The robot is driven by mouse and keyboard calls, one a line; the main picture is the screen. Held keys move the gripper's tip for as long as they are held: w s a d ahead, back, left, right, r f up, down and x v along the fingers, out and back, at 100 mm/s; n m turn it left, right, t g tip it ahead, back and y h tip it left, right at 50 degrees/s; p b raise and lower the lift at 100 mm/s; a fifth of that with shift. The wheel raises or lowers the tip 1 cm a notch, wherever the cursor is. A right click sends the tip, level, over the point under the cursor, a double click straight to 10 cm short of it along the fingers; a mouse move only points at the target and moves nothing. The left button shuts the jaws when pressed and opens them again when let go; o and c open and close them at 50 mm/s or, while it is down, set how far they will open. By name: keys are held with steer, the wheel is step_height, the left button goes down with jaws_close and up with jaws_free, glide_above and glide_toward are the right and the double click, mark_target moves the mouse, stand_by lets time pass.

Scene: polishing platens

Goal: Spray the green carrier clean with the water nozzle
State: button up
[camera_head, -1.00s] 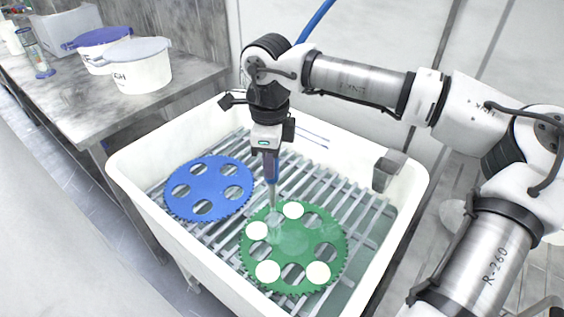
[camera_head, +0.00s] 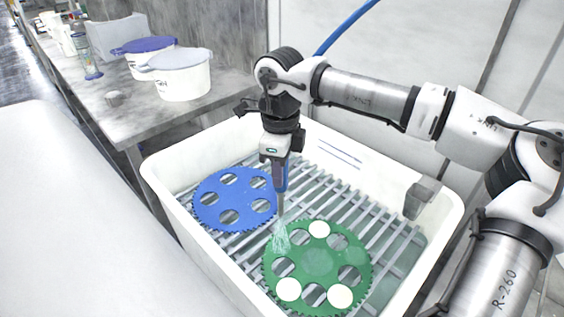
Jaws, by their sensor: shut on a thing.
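The green carrier (camera_head: 318,262) is a toothed disc with round holes, lying flat on the slatted rack in the white basin. Three white discs (camera_head: 319,229) show on it; its upper left edge is partly veiled by spray. My gripper (camera_head: 278,160) points down above the rack, shut on the blue-and-grey water nozzle (camera_head: 281,184). The nozzle tip is above the carrier's upper left edge, apart from it. A pale fan of water (camera_head: 279,238) falls from the tip onto that edge and the slats beside it.
A blue toothed carrier (camera_head: 237,184) lies on the rack to the left, close beside the nozzle. The basin's white rim (camera_head: 165,184) surrounds the rack (camera_head: 390,240). A grey bench (camera_head: 140,112) at the upper left bears lidded white buckets (camera_head: 182,80).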

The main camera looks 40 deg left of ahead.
stand_by(0.5)
steer(key=s+d+b, duration=0.2)
steer(key=s+d, duration=0.5)
steer(key=d, duration=0.2)
steer(key=shift+s+d, duration=0.25)
steer(key=shift+d, duration=0.1)
stand_by(0.5)
stand_by(0.7)
steer(key=w+d+b, duration=0.1)
steer(key=w+d, duration=0.6)
steer(key=d, duration=0.3)
stand_by(0.7)
stand_by(0.8)
